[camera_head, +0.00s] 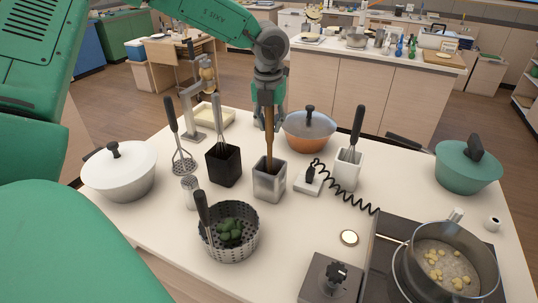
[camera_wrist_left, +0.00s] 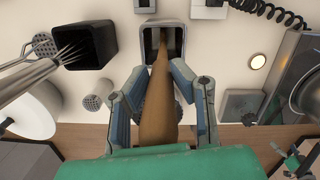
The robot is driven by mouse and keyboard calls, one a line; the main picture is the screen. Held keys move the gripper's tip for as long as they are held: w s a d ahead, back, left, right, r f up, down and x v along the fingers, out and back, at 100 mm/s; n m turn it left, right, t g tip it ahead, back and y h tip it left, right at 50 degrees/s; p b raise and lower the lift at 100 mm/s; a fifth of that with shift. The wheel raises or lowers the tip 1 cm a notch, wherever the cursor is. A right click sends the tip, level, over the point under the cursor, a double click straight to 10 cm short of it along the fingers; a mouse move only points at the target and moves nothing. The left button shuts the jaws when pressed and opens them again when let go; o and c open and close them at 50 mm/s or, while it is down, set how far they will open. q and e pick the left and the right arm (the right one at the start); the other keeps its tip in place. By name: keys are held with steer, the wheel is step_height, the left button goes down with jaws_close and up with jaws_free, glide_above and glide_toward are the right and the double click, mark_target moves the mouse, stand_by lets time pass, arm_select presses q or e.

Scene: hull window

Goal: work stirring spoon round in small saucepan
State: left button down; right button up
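My left gripper (camera_head: 268,95) points down over the grey metal holder (camera_head: 269,183). Its fingers lie on both sides of the brown wooden spoon (camera_head: 269,132) and appear closed on it. In the left wrist view the spoon (camera_wrist_left: 157,100) runs between the fingers, its far end inside the holder. The small saucepan (camera_head: 455,245) is on the stove at the lower right, open, with yellow chunks inside. A green and grey shape that looks like my right gripper (camera_wrist_left: 298,162) shows low in the left wrist view; its fingers cannot be made out.
A black holder (camera_head: 223,165) with a whisk stands left of the metal holder, a white utensil holder (camera_head: 346,168) right. A perforated basket (camera_head: 229,240) is in front, a copper lidded pan (camera_head: 308,130) behind. A coiled black cord (camera_head: 345,190) runs towards the stove (camera_head: 380,265).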

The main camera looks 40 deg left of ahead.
mark_target(271, 112)
arm_select(q)
steer(key=c, duration=2)
jaws_free()
steer(key=shift+d, duration=0.1)
jaws_close()
steer(key=shift+r, duration=0.25)
step_height(271, 112, up, 3)
steer(key=p, duration=0.3)
steer(key=shift+f, duration=0.2)
step_height(271, 112, up, 10)
steer(key=shift+r, duration=0.2)
